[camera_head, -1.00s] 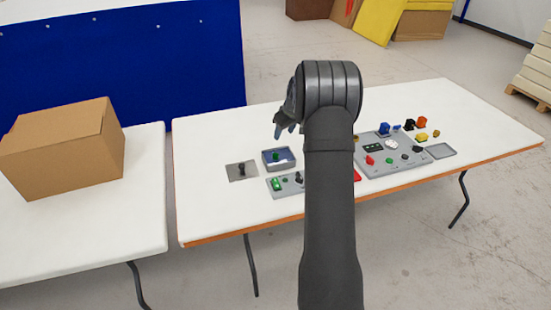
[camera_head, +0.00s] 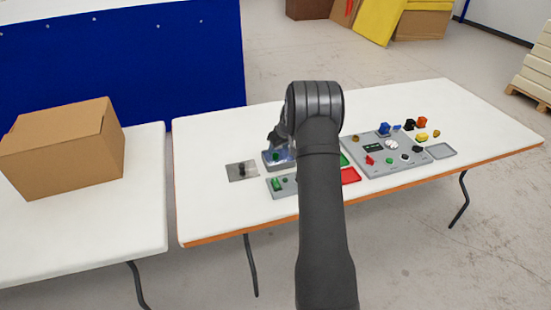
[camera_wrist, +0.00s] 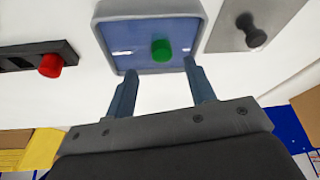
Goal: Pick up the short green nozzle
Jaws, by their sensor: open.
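The short green nozzle (camera_wrist: 161,50) sits in a grey-rimmed tray (camera_wrist: 110,50) with a blue floor in the wrist view. My gripper (camera_wrist: 160,69) is open and empty, with its two fingertips spread at the tray's near side and the nozzle lying just beyond the gap between them. I cannot tell the exact height of the fingers above the tray.
A grey plate with a dark peg (camera_wrist: 252,30) stands close beside the tray. A red knob-like part (camera_wrist: 50,66) is on the other side. In the head view, a grey board (camera_head: 370,170) with several small parts and a red tray (camera_head: 350,176) lie right of my arm.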

